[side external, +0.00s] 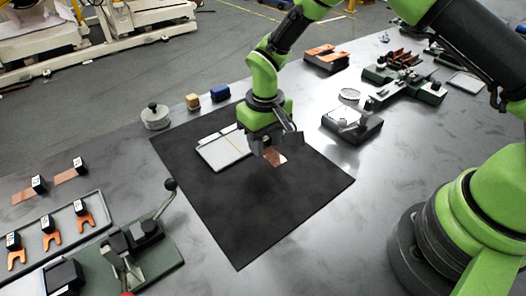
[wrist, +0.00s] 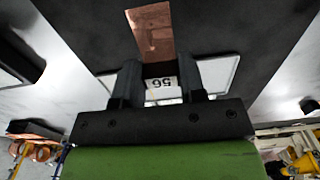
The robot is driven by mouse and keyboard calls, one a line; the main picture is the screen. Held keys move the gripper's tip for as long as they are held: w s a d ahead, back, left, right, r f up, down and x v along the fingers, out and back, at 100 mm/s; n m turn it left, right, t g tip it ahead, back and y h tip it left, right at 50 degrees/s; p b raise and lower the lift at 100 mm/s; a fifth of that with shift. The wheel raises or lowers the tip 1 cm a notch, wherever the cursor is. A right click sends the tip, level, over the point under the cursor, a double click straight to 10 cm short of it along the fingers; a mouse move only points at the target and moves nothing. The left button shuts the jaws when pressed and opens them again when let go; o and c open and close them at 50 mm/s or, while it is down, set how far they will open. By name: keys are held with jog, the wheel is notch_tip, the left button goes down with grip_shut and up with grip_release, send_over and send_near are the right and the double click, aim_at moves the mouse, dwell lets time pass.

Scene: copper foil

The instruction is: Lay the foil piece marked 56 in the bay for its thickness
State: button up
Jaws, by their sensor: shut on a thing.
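The foil piece marked 56 is a flat copper strip (wrist: 152,30) with a white-faced tag (wrist: 162,88) at its near end, the number appearing upside down in the wrist view. My gripper (wrist: 160,88) is shut on the tag end, and the copper points away from the fingers. In the side external view my gripper (side external: 268,140) holds the foil (side external: 274,157) over the dark mat, beside a white flat tray (side external: 222,153) with a thin dividing line. I cannot tell the height of the foil. No thickness labels for bays are readable.
The black mat (side external: 245,220) is clear in front. Two tagged copper strips (side external: 66,176) lie at left, above a grey tray (side external: 90,228) of forked copper pieces. A lever tool (side external: 140,245) stands front left. A grey instrument (side external: 350,125) stands to the right of the mat.

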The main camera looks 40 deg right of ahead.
jog(key=shift+f, duration=1.8)
jog(key=shift+f, duration=0.1)
jog(key=o, duration=1)
notch_tip(320, 180, up, 12)
jog(key=shift+r, duration=0.2)
notch_tip(320, 180, up, 10)
jog(key=m+t, duration=0.1)
jog(key=t, duration=0.1)
send_over(265, 149)
jog(key=s+d, duration=0.3)
jog(key=s+d+r+m+t, duration=0.1)
jog(key=s+r, duration=0.1)
jog(key=s, duration=0.4)
jog(key=s+d+r+m+t+y, duration=0.1)
jog(key=s+r+t, duration=0.1)
jog(key=s, duration=0.4)
jog(key=s+d+r+m+t+y, duration=0.1)
jog(key=s+r+t, duration=0.1)
jog(key=s+r, duration=0.2)
jog(key=shift+s+d+r, duration=0.1)
jog(key=shift+s+d, duration=0.1)
jog(key=shift+s, duration=0.45)
jog(key=shift+s+d, duration=0.2)
jog(key=shift+s, duration=0.4)
